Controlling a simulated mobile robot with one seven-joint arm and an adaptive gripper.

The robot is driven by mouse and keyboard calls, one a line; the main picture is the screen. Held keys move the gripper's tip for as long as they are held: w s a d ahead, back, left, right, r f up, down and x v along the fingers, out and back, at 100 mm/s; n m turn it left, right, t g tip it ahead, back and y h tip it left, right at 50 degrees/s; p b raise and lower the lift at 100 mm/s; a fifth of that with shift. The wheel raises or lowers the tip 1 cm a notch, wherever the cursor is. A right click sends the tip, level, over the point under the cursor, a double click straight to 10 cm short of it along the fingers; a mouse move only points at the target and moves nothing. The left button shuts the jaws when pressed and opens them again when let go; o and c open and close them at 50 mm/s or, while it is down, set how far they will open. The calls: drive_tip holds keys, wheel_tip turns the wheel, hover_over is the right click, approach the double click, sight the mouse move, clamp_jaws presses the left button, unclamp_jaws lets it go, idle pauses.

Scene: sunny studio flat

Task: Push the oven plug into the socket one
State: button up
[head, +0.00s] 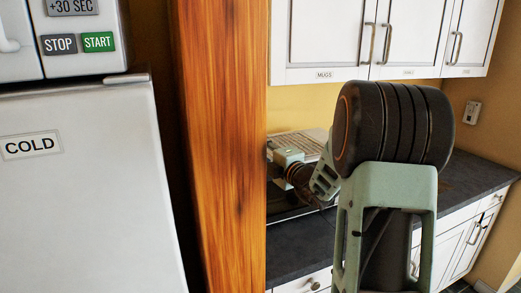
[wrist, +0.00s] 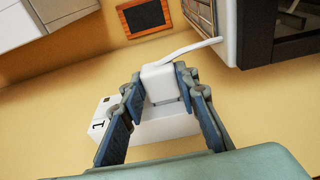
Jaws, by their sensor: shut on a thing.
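In the wrist view my gripper (wrist: 160,90) is shut on a white plug (wrist: 162,78), with one finger on either side of it. A white cord (wrist: 193,48) runs from the plug up and right toward a white and dark appliance, which looks like the oven (wrist: 228,35). A white socket box (wrist: 150,128) marked "1" sits on the yellow wall behind the fingers. The plug overlaps the box's upper edge in this view. I cannot tell whether the plug touches or enters the socket; its contact side is hidden. In the head view my arm hides the plug and socket.
In the head view a wooden post (head: 228,150) stands left of my arm, beside a white fridge (head: 80,190). White wall cabinets (head: 330,35) hang above the dark counter (head: 300,245). A framed board (wrist: 144,17) hangs on the wall in the wrist view.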

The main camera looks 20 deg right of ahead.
drive_tip(key=shift+a, duration=0.4)
idle(1.1)
drive_tip(key=o, duration=1.2)
drive_tip(key=shift+a, duration=0.1)
drive_tip(key=shift+o, duration=0.6)
drive_tip(key=o, duration=0.4)
drive_tip(key=shift+c, duration=0.2)
drive_tip(key=s+d+p, duration=0.1)
drive_tip(key=s, duration=0.6)
drive_tip(key=shift+d, duration=0.3)
